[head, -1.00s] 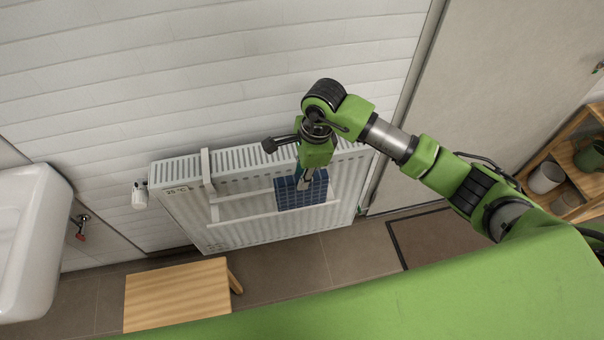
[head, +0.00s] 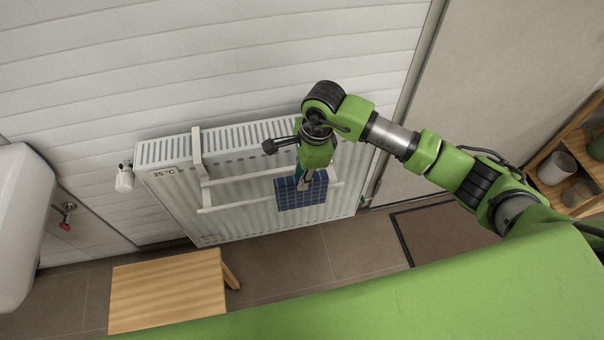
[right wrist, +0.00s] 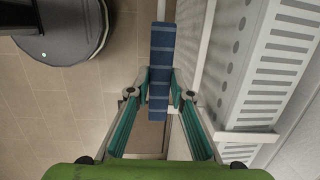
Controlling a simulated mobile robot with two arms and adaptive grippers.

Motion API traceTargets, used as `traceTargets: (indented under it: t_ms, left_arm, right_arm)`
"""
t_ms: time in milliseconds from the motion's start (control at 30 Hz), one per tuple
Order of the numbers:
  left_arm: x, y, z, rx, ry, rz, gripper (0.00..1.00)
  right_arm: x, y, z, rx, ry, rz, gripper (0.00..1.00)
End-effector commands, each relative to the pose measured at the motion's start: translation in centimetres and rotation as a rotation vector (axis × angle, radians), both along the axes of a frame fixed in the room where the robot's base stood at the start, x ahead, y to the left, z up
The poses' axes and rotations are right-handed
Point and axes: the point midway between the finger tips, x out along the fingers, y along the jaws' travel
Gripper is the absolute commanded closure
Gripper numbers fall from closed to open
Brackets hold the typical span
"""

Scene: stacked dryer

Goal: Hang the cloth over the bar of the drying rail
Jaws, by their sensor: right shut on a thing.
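The blue checked cloth (head: 299,194) hangs from my right gripper (head: 303,185), which is shut on it in front of the radiator. The white drying rail (head: 232,205) has two bars on the radiator's front. In the head view the cloth covers part of the rail near its right end. In the right wrist view the cloth (right wrist: 161,50) is a narrow strip between the fingertips (right wrist: 160,88). A rail bar (right wrist: 205,28) runs beside it there, with a visible gap between them. My left gripper is out of view.
The white radiator (head: 185,215) stands against the slatted wall. A wooden stool (head: 165,290) is on the floor at lower left, and a white basin (head: 15,230) is at the far left. A wooden shelf with pots (head: 570,185) is at the right.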

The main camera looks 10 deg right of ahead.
Motion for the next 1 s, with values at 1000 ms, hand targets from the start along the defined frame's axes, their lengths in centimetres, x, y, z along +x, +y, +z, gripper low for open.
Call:
traceTargets:
  t_ms: [1000]
  left_arm:
    - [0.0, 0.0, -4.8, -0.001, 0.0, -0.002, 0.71]
  right_arm:
    - [0.0, 0.0, -5.1, 0.0, 0.0, 0.0, 0.72]
